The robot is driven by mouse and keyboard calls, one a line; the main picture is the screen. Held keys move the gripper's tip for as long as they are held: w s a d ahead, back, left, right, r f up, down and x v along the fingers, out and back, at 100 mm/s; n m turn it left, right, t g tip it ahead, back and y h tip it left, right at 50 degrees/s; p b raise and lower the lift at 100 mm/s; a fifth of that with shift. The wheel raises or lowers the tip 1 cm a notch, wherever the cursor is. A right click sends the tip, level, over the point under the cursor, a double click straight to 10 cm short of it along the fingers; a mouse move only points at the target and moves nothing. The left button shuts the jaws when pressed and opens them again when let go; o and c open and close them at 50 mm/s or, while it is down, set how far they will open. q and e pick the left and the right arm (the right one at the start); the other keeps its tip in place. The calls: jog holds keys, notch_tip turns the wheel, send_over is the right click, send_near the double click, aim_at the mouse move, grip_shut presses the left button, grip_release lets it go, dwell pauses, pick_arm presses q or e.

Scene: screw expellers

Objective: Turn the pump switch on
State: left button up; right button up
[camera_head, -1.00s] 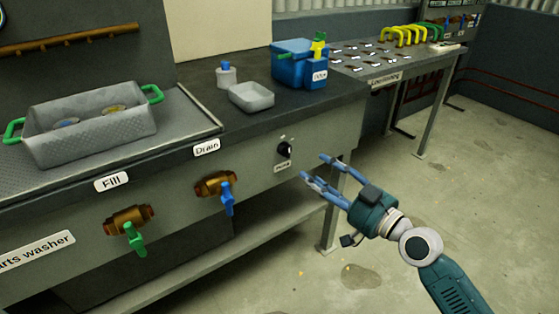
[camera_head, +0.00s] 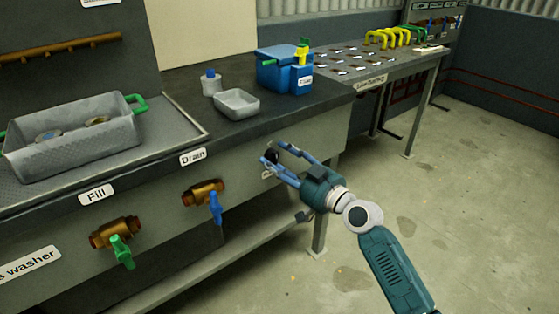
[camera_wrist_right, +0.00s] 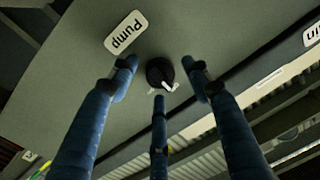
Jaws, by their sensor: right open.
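The pump switch (camera_wrist_right: 160,72) is a round black knob with a light pointer on the grey front panel, beside the "Pump" label (camera_wrist_right: 126,33) in the right wrist view. In the head view the knob (camera_head: 271,156) is partly hidden by my right gripper (camera_head: 272,154). My right gripper is open, its blue fingers pointing at the panel. In the right wrist view its fingers (camera_wrist_right: 163,88) stand around the knob, with a gap between them and it. I cannot tell whether any fingertip touches the knob. My left gripper is not in view.
A green-handled fill valve (camera_head: 121,248) and a blue-handled drain valve (camera_head: 215,205) stick out of the panel to the left. A grey basket (camera_head: 75,140), a small tray (camera_head: 237,103) and a blue box (camera_head: 285,72) stand on top. Open floor lies to the right.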

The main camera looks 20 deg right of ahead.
jog(key=c, duration=1.1)
jog(key=shift+c, duration=0.2)
jog(key=shift+m, duration=0.3)
jog(key=m, duration=0.3)
jog(key=shift+m, duration=0.4)
jog(key=m, duration=0.2)
jog(key=shift+m+t, duration=0.3)
jog(key=shift+m, duration=0.1)
jog(key=m+p, duration=0.1)
jog(key=m, duration=0.2)
jog(key=shift+m, duration=0.5)
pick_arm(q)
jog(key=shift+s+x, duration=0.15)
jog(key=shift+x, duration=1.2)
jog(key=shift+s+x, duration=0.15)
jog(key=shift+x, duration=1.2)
pick_arm(e)
jog(key=shift+f+m, duration=0.1)
jog(key=shift+m, duration=0.6)
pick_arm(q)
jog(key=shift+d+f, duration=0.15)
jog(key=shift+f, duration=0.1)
